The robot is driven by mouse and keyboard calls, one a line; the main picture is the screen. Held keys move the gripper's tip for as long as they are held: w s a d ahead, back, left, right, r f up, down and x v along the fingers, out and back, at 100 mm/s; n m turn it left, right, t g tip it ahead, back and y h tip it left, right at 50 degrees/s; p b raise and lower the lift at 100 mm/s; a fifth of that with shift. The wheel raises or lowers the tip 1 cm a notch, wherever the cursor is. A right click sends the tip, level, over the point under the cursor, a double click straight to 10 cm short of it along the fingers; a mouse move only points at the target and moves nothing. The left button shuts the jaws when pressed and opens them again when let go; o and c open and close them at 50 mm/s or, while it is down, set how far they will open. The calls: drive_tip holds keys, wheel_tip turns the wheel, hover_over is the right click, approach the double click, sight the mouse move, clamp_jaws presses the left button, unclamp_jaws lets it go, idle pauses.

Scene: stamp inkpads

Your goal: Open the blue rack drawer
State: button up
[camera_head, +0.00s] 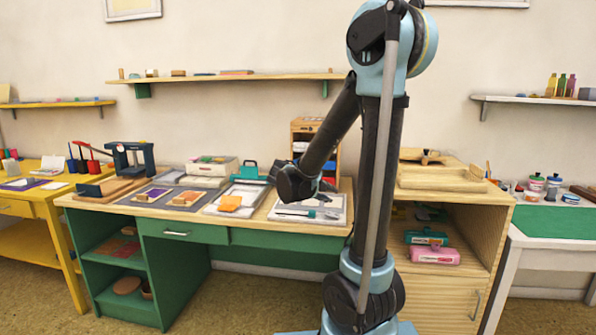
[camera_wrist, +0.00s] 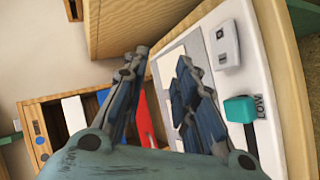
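The wooden rack (camera_head: 304,126) stands at the back of the green desk, partly hidden behind my arm in the head view. In the wrist view the rack (camera_wrist: 40,113) lies sideways at the left, with a white front (camera_wrist: 74,115), a blue drawer front (camera_wrist: 103,96) and a red front (camera_wrist: 142,112) side by side. My left finger covers much of the blue front, and I cannot tell whether that drawer is pulled out. My gripper (camera_wrist: 161,60) is open with nothing between its fingers. In the head view my gripper (camera_head: 290,184) hangs over the desk in front of the rack.
A white-edged board (camera_head: 325,212) lies below my gripper, and a tray with an orange pad (camera_head: 231,203) lies left of it. A teal-handled stamp (camera_wrist: 240,109) lies on the board. A wooden cabinet (camera_head: 455,250) stands right of my arm.

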drive_tip(key=w+a+n+t, duration=0.1)
drive_tip(key=w+a+t, duration=0.1)
drive_tip(key=a, duration=0.4)
drive_tip(key=w+a+n+t+h, duration=0.1)
drive_tip(key=w+a+t, duration=0.2)
drive_tip(key=w+a, duration=0.2)
drive_tip(key=w+a+n+t+h, duration=0.1)
drive_tip(key=w+a+n+t, duration=0.1)
drive_tip(key=a, duration=0.5)
drive_tip(key=shift+w+a+t, duration=0.35)
drive_tip(key=shift+w+t, duration=0.05)
drive_tip(key=shift+w, duration=0.35)
drive_tip(key=x, duration=1.7)
drive_tip(key=shift+w+r, duration=0.15)
drive_tip(key=shift+r, duration=0.15)
clamp_jaws()
